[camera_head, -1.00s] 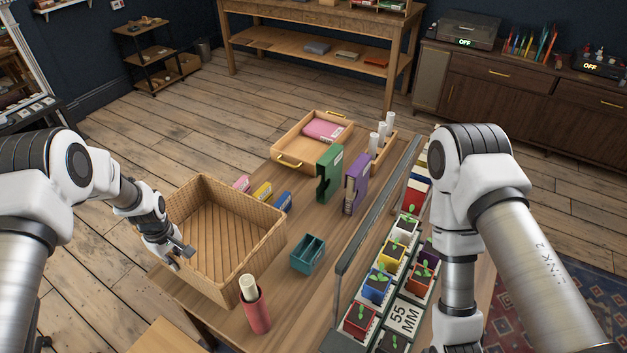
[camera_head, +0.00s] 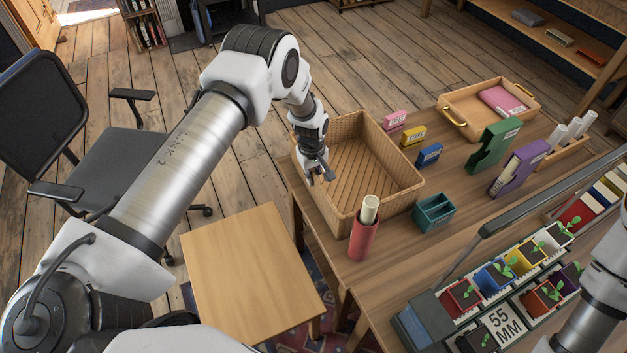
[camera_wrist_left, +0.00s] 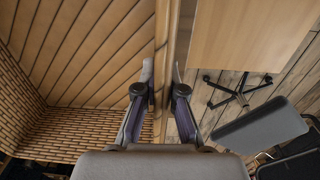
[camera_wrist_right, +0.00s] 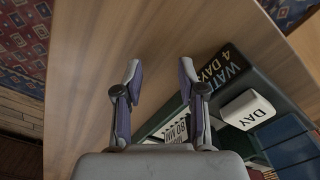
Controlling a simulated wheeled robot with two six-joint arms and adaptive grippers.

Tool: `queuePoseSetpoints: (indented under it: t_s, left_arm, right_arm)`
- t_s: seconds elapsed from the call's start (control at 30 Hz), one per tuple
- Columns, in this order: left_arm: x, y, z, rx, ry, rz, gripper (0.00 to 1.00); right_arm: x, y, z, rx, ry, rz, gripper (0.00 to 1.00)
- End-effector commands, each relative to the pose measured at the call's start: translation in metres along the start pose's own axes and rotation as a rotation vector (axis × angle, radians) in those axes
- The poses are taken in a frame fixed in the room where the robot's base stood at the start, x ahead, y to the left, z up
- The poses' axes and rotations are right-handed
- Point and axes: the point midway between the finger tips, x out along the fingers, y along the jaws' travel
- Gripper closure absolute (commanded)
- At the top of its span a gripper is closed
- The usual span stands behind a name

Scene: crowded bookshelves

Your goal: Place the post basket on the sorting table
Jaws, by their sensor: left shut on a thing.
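The post basket (camera_head: 352,205), a woven tan box with an open top and empty inside, is at the left end of the long wooden table (camera_head: 385,265). My left gripper (camera_head: 326,176) is shut on its near-left wall. In the left wrist view its fingers (camera_wrist_left: 161,75) straddle the basket's rim, with the slatted basket floor (camera_wrist_left: 75,50) to the left. Whether the basket's underside touches the table is hidden. My right gripper (camera_wrist_right: 159,72) is open and empty above a wooden surface in the right wrist view.
A lower small table (camera_head: 250,265) with a bare top stands left of the long table. An office chair (camera_head: 105,150) stands beyond it.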

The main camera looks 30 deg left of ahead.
Motion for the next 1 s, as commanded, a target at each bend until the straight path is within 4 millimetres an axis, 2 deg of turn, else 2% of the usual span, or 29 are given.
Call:
queuePoseSetpoints:
  t_s: [0.2,0.23,0.27,0.3,0.57,0.67,0.77,1.0]
  left_arm:
    - [0.000,0.001,-0.001,0.000,0.002,0.002,1.00]
    - [-0.001,0.001,0.000,0.001,0.001,0.001,0.82]
    - [-0.002,0.001,0.000,0.001,0.001,0.001,0.71]
    - [-0.002,0.001,0.000,0.001,0.001,0.001,0.67]
    - [-0.002,0.001,0.000,0.000,0.001,0.001,0.67]
    - [-0.009,0.001,0.000,0.000,0.001,0.001,0.67]
    - [-0.025,0.001,-0.001,0.000,0.002,0.002,0.67]
    - [-0.088,0.001,-0.001,0.001,0.002,0.003,0.67]
  right_arm:
    - [0.000,0.000,-0.001,0.000,0.001,0.000,0.60]
    - [-0.001,0.000,-0.001,0.000,0.001,0.000,0.60]
    - [-0.001,0.000,-0.001,0.000,0.001,0.000,0.60]
    - [-0.001,0.000,-0.001,0.000,0.001,0.000,0.60]
    - [-0.002,0.000,-0.001,0.000,0.001,0.000,0.60]
    - [-0.007,0.000,0.000,0.000,0.001,0.000,0.60]
    - [-0.018,0.000,0.000,0.000,0.001,0.000,0.60]
    - [-0.063,-0.001,-0.001,0.000,0.001,0.000,0.60]
